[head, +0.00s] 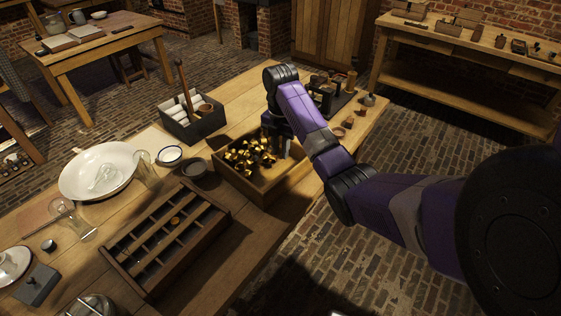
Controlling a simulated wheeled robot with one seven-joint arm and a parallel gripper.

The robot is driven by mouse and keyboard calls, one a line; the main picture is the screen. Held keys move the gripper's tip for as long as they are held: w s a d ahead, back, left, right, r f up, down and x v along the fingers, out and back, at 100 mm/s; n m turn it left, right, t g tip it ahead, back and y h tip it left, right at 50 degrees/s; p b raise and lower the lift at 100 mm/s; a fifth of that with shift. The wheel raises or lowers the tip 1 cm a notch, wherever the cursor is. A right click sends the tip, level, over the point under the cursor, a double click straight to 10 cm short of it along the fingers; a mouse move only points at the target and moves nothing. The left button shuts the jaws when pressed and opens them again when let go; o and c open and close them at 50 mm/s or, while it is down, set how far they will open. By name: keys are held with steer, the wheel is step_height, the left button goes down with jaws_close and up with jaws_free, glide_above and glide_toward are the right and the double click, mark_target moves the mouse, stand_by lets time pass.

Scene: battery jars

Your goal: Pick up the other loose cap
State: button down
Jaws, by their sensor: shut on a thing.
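My gripper (284,146) points down at the right part of an open wooden box (261,189), beside a heap of brass-coloured pieces (248,155). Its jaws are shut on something. The held thing is too small and too dark to make out, so I cannot tell whether it is a loose cap. A small round brass-coloured piece (175,221) sits in a compartment of the dark wooden divided tray (128,273). Small brown round pieces (339,132) stand on the table right of the box.
A black caddy (182,132) with white rolls stands behind the box. A large white basin (70,182), glass jars (146,168) and a dark bowl (193,168) stand to the left. My arm covers part of the table's right side. Bare wood shows at the front (215,270).

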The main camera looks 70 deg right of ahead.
step_height(320, 180, up, 12)
steer(key=p, duration=0.9)
